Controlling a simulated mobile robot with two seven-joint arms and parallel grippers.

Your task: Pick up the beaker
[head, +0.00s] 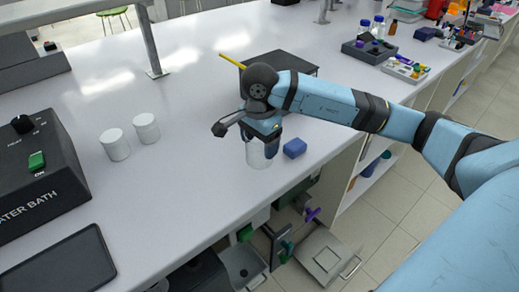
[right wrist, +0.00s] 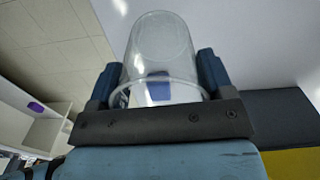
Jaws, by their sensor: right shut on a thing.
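The beaker (head: 258,155) is a clear glass cup near the front edge of the white bench in the head view. My right gripper (head: 262,133) is shut on it from above, with the glass showing below the fingers. In the right wrist view the clear beaker (right wrist: 160,50) sits between the two blue fingers of my right gripper (right wrist: 156,88), one at each side. I cannot tell whether the beaker's base touches the bench. My left gripper is not in view.
A small blue block (head: 295,148) lies just right of the beaker. Two white cylinders (head: 131,137) stand to the left, near the water bath (head: 40,170). A dark flat box (head: 280,66) lies behind my right gripper. Bare bench lies between the cylinders and the beaker.

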